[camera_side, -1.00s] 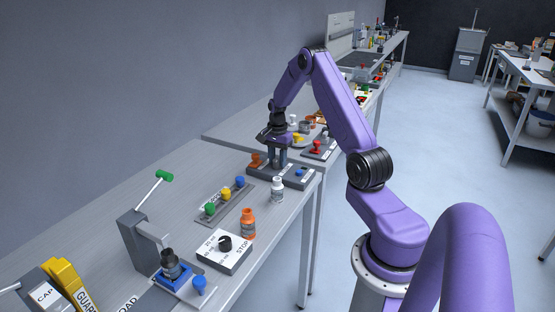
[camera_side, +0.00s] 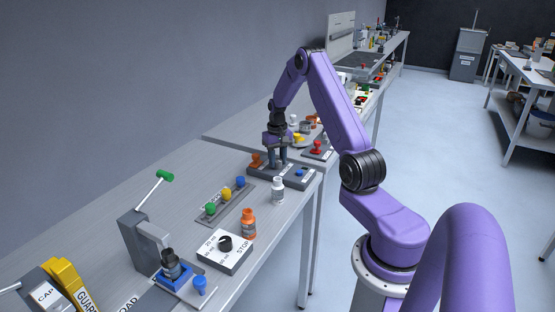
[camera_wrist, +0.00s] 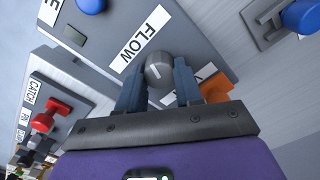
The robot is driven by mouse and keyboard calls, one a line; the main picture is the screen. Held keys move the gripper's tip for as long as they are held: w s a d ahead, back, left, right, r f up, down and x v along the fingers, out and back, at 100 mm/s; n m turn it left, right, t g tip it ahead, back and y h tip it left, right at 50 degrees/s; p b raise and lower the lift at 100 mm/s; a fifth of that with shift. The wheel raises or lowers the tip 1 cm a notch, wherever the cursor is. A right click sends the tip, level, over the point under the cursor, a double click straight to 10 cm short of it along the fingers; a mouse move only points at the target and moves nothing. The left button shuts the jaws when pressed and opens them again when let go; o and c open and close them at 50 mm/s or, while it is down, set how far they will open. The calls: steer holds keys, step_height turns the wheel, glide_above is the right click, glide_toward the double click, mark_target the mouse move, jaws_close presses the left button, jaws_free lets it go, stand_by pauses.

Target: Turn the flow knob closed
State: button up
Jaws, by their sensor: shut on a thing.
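The flow knob (camera_wrist: 159,69) is a round grey dial with a light pointer line, beside the FLOW label (camera_wrist: 139,38) on a grey panel in the wrist view. My gripper (camera_wrist: 159,85) is shut on the knob, with one dark finger on each side of it. In the side view my gripper (camera_side: 277,160) reaches down onto the grey panel (camera_side: 262,177) near the bench's right end, and the knob is hidden between the fingers there.
An orange knob (camera_side: 256,160) sits left of the fingers and a blue button (camera_side: 299,173) right of them on the panel. A white bottle (camera_side: 278,189) stands in front. A red knob (camera_side: 316,146) is on the neighbouring unit. Several coloured knobs stand on the near bench.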

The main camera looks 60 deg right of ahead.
mark_target(277, 160)
steer(key=shift+n, duration=2)
steer(key=o, duration=1)
steer(key=shift+o, duration=0.2)
steer(key=shift+r, duration=0.1)
step_height(277, 160, up, 17)
steer(key=shift+r, duration=0.15)
